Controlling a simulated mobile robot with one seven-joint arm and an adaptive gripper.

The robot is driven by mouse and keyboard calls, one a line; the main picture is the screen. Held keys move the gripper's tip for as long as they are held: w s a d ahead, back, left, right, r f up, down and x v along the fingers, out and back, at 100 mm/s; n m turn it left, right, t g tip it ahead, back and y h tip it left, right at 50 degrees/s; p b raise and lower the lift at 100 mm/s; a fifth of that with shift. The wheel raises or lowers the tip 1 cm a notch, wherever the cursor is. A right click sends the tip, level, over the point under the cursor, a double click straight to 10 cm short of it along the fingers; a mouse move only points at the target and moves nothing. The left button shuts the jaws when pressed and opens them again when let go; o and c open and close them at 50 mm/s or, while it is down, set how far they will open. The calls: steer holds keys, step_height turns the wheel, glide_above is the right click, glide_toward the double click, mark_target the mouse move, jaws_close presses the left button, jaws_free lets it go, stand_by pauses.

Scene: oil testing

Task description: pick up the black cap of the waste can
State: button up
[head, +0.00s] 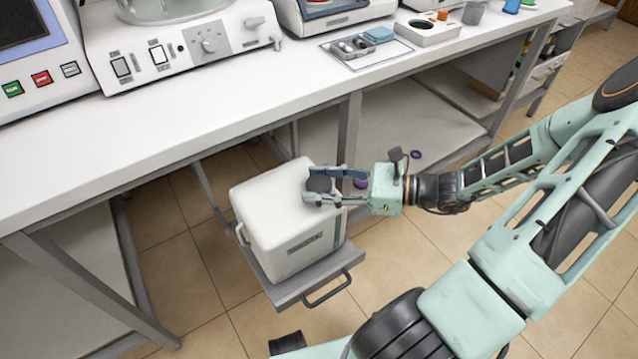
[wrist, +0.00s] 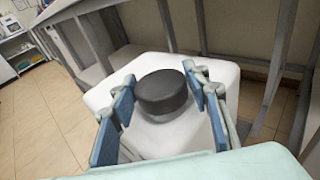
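The waste can (head: 285,222) is a white box with rounded edges on a grey pull-out shelf under the bench. Its round black cap (head: 319,183) is on top, near the can's right side. In the wrist view the cap (wrist: 162,92) stands just ahead of and partly between my fingers, on the white top (wrist: 222,80). My gripper (head: 322,185) reaches in from the right, its blue-padded fingers on both sides of the cap. The fingers are open, and in the wrist view (wrist: 158,102) gaps show between the pads and the cap.
The bench top (head: 200,110) lies above and behind the can, with a grey leg (head: 348,135) close behind my gripper. The shelf (head: 315,275) has a handle (head: 327,290) at its front. Tiled floor is free in front.

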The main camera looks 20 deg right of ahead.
mark_target(319, 183)
steer(key=shift+c, duration=0.5)
step_height(319, 183, up, 4)
steer(key=shift+s+f+p, duration=0.1)
steer(key=shift+s+p, duration=0.05)
steer(key=shift+p, duration=0.9)
steer(key=s+a+r+p, duration=0.2)
steer(key=s+r+p, duration=0.7)
steer(key=s+p, duration=0.2)
steer(key=shift+s+r, duration=0.15)
steer(key=shift+s, duration=1.05)
steer(key=shift+a, duration=0.1)
